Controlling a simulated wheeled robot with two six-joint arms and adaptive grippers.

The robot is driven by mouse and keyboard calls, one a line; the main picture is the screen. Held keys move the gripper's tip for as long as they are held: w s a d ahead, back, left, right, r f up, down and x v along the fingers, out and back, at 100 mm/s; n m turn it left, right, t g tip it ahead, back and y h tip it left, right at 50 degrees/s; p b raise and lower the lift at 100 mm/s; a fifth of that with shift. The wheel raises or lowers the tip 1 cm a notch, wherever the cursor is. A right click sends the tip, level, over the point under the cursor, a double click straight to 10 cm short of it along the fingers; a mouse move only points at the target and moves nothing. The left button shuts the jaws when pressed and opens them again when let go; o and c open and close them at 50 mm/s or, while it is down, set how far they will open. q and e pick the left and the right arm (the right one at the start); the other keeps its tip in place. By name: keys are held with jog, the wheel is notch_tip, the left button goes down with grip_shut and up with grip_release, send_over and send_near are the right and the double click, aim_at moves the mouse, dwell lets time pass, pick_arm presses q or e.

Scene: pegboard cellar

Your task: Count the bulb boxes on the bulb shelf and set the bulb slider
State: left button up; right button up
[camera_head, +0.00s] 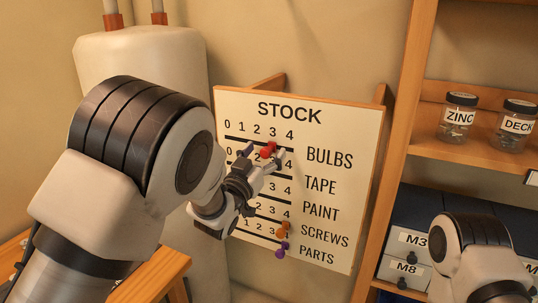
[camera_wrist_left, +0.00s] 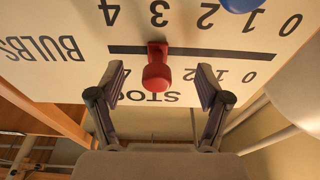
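The white STOCK board (camera_head: 335,235) hangs on the wall, with rows for bulbs, tape, paint, screws and parts. The red bulb slider (camera_head: 267,150) sits on the top track near 3; it also shows in the left wrist view (camera_wrist_left: 157,72), where it covers the number behind it. My left gripper (camera_head: 266,160) is in front of the board. In the left wrist view my left gripper (camera_wrist_left: 157,85) is open, with one finger on each side of the red knob and gaps between. My right gripper is out of view. No bulb boxes or bulb shelf show.
A blue slider (camera_wrist_left: 238,3) is close by on the tape row. Orange (camera_head: 284,229) and purple (camera_head: 281,250) sliders are on lower rows. A wooden shelf unit (camera_head: 392,150) with jars (camera_head: 458,117) and labelled drawers (camera_head: 405,270) stands right. A pale tank (camera_head: 150,60) stands left.

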pick_arm(q)
jog(key=shift+o, duration=0.5)
jog(key=shift+f, duration=0.1)
jog(key=shift+s+a, duration=0.1)
jog(key=shift+s, duration=0.1)
jog(key=r+b+v, duration=0.2)
jog(key=v, duration=0.7)
jog(key=shift+s, duration=0.2)
jog(key=shift+w+r, duration=0.1)
